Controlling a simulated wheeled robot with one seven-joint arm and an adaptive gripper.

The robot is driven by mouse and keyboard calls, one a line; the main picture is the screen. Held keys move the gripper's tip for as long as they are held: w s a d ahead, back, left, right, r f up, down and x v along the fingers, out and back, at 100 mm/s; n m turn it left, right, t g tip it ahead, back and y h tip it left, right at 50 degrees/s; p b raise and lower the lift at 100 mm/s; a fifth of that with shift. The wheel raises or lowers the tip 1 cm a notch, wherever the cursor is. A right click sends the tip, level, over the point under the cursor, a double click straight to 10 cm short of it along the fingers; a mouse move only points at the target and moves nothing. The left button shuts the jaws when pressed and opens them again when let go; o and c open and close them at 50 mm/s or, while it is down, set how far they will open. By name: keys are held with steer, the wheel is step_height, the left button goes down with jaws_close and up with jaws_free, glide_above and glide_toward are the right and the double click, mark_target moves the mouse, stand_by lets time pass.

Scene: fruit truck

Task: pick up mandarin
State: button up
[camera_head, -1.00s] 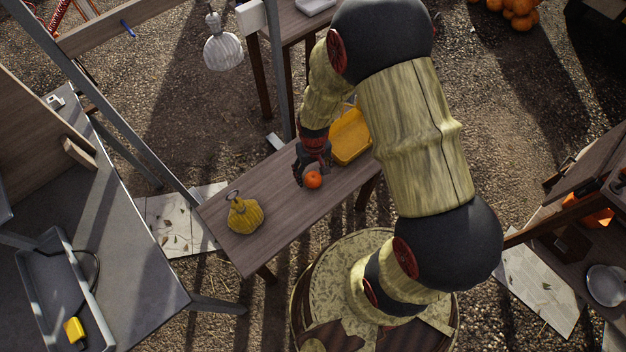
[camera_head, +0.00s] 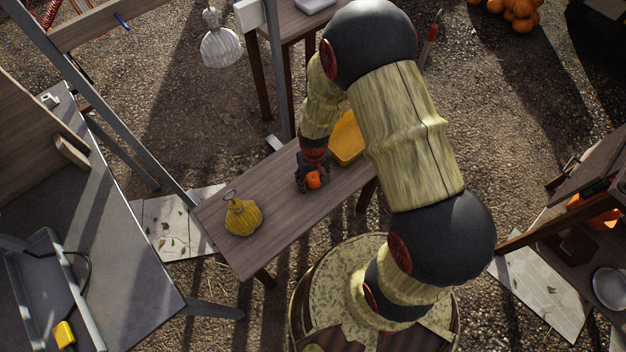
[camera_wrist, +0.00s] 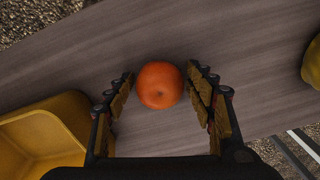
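The mandarin (camera_head: 313,180) is a small orange fruit on the wooden bench (camera_head: 275,205). In the wrist view the mandarin (camera_wrist: 159,85) lies between the fingertips of my gripper (camera_wrist: 160,90). The fingers are apart, with a small gap on each side of the fruit, so the gripper is open around it. In the head view my gripper (camera_head: 311,183) is down at the bench and partly hides the mandarin.
A yellow tray (camera_head: 347,140) stands on the bench beside my arm; it also shows in the wrist view (camera_wrist: 40,128). A yellow gourd-like pot (camera_head: 243,217) with a ring stands at the bench's other end. The bench between pot and mandarin is clear.

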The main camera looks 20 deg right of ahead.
steer(key=c, duration=1)
steer(key=shift+r, duration=0.1)
